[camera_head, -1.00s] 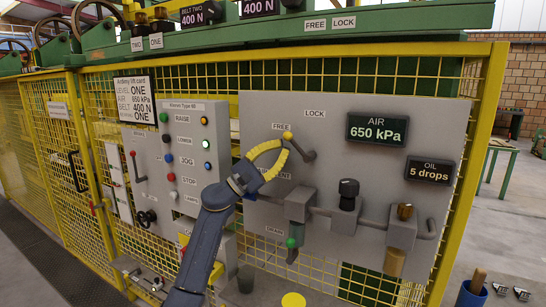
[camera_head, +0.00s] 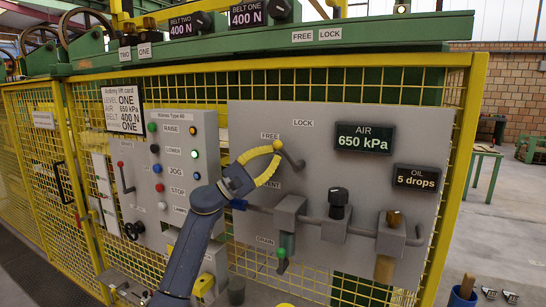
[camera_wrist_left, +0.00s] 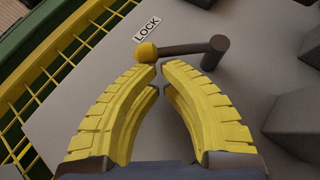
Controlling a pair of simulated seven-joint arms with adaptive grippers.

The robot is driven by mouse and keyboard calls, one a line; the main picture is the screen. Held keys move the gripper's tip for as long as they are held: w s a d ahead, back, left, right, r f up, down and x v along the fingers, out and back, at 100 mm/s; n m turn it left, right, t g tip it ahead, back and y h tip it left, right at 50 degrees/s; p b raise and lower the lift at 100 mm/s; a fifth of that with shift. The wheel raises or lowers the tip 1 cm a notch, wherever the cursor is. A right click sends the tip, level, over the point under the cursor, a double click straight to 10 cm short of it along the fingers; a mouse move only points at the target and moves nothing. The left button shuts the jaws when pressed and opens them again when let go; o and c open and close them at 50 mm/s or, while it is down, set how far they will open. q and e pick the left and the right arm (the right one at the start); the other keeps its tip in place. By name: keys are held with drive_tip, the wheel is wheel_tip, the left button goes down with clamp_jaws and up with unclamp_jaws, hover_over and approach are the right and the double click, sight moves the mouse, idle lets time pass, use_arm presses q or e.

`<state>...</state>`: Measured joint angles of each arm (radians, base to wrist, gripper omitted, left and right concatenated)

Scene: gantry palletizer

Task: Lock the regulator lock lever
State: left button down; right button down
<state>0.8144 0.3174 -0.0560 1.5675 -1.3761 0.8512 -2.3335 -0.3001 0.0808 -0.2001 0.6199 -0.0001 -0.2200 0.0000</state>
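In the left wrist view the knob (camera_wrist_left: 146,52) lies just beyond my fingertips, with the lever arm (camera_wrist_left: 185,49) running right to the pivot. My left gripper (camera_head: 279,151) has its yellow fingers brought together, with only a narrow gap at the tips. Nothing shows between them. I cannot tell whether the tips touch the knob. My right gripper is not in view.
The AIR display (camera_head: 364,139) reads 650 kPa and the OIL display (camera_head: 415,177) reads 5 drops. Pipework with valves (camera_head: 337,212) projects from the panel below the lever. A button box (camera_head: 182,170) stands left. Yellow mesh fencing (camera_head: 452,130) surrounds the panels.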

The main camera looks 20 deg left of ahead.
use_arm(q)
drive_tip(key=r+m+g, duration=0.1)
drive_tip(key=m, duration=0.1)
drive_tip(key=d+r+m+g+y, duration=0.1)
drive_tip(key=g, duration=0.1)
drive_tip(key=shift+s+r+m+g, duration=0.2)
drive_tip(key=shift+m+g, duration=0.1)
drive_tip(key=shift+m, duration=0.1)
drive_tip(key=shift+d+r+m+g+y, duration=0.75)
drive_tip(key=shift+d+m+g+y, duration=0.2)
drive_tip(key=shift+m+y, duration=0.25)
drive_tip(key=shift+s+d, duration=0.1)
drive_tip(key=shift+d, duration=0.05)
drive_tip(key=shift+d+r, duration=0.15)
drive_tip(key=shift+d, duration=0.15)
drive_tip(key=v, duration=1)
drive_tip(key=shift+r, duration=0.45)
